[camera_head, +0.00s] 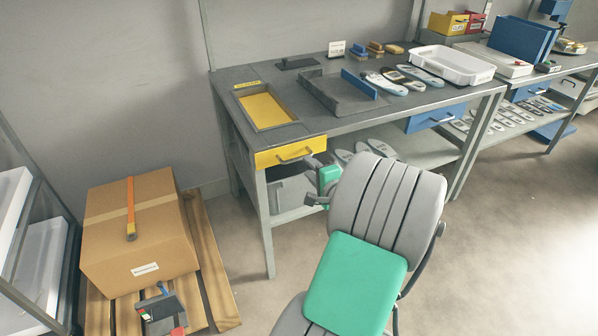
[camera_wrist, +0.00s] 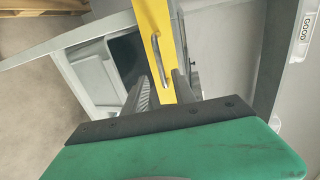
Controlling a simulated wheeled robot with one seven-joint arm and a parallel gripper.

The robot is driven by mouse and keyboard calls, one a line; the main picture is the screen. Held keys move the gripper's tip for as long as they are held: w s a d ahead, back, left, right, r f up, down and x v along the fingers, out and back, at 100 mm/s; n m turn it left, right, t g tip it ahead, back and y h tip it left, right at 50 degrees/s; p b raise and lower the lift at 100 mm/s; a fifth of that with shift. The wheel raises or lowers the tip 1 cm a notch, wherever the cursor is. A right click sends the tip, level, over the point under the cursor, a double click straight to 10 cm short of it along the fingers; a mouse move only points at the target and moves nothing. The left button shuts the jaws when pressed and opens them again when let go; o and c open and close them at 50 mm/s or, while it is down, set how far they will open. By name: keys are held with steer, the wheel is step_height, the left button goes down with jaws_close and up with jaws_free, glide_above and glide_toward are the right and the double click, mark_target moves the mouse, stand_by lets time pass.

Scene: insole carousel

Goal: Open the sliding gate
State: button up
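No part is clearly marked as a sliding gate. A yellow front panel with a grey bar handle (camera_head: 290,152) sits at the left front of the grey workbench and looks closed. In the wrist view the yellow panel (camera_wrist: 152,18) runs upright, with its handle (camera_wrist: 163,62) ahead of the fingers. My gripper (camera_head: 311,181) is at the panel's right, slightly below it. In the wrist view my gripper (camera_wrist: 160,88) is open and empty, its fingers on either side of the yellow strip. I see no contact with the handle. A grey block with a blue upright plate (camera_head: 362,84) stands on the bench.
A yellow-bottomed recess (camera_head: 265,107) lies in the bench top. Insoles (camera_head: 382,83), a white tray (camera_head: 450,64) and a blue drawer (camera_head: 436,118) are to the right. A cardboard box (camera_head: 138,230) rests on a pallet at left. Floor between pallet and bench is clear.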

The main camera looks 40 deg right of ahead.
mark_target(300, 159)
steer(key=x, duration=0.7)
steer(key=shift+w+a, duration=0.1)
steer(key=shift+w, duration=0.1)
steer(key=shift+c, duration=0.4)
jaws_close()
stand_by(0.6)
